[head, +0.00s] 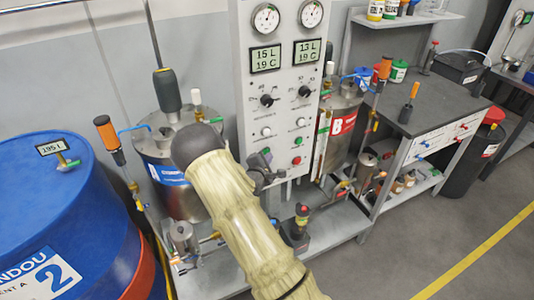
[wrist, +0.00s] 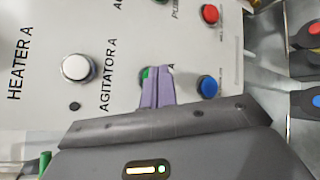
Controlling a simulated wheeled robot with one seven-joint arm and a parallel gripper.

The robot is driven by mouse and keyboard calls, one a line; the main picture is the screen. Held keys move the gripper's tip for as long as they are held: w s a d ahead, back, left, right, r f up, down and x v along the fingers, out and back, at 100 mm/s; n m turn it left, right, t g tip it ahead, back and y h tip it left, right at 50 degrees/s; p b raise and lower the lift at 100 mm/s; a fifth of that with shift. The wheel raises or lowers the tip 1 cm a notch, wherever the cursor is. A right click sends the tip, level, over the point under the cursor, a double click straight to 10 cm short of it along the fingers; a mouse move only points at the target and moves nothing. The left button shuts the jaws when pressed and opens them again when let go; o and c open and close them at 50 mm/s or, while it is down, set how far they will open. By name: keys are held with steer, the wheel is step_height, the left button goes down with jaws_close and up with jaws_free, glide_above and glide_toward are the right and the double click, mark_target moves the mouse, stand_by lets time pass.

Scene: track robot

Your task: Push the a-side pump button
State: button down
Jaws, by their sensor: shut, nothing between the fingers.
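The blue button (wrist: 207,87) sits low in the A column of the control panel (head: 275,90). The label beside it is mostly covered by my fingers and only an "A" shows, but the matching label in the other column begins like "PUMP". My gripper (wrist: 158,72) is shut and empty, its purple fingers over the green button (wrist: 147,72) under the "AGITATOR A" label. The blue button is uncovered, a little right of the fingertips in the wrist view. Whether the fingers touch the panel I cannot tell. In the head view my gripper (head: 262,172) hides the blue button.
A white button (wrist: 77,67) lies under "HEATER A". A red button (wrist: 210,14) is in the neighbouring column. Steel tank A (head: 165,150) and tank B (head: 340,125) flank the panel. A blue drum (head: 90,215) stands left. The floor at front right is clear.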

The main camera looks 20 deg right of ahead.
steer(key=shift+w, duration=0.15)
steer(key=shift+w, duration=0.3)
stand_by(0.5)
steer(key=shift+s, duration=0.2)
steer(key=shift+s+p, duration=0.2)
steer(key=shift+p, duration=0.1)
steer(key=s, duration=0.6)
steer(key=shift+p, duration=0.4)
